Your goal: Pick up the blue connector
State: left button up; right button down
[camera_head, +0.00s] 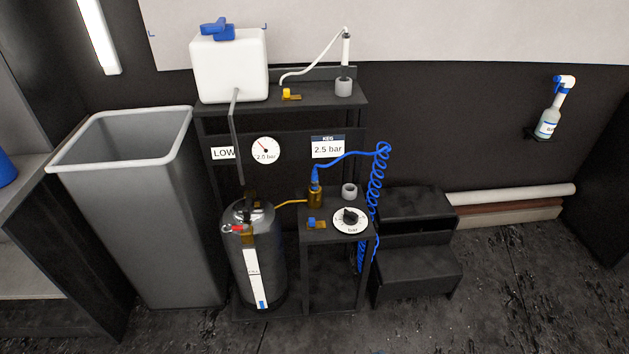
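A blue connector (315,176) stands upright on top of a brass fitting (315,197) at the back of the small black stand. A blue hose (350,153) runs from it to the right into a hanging coil. A second small blue piece (311,222) sits on a brass part at the stand's front left. I cannot tell from the view alone which of the two blue pieces the task names. Neither of my grippers shows in this view.
A grey bin (165,220) is further left. Black steps (420,270) stand at the right. The floor (530,300) right of them is clear.

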aim_at(314, 177)
jog(key=i+l+z, duration=0.3)
jog(key=i+l, duration=0.4)
jog(key=i, duration=0.35)
jog(key=i+l, duration=0.1)
jog(key=i, duration=0.35)
jog(key=l+z, duration=0.05)
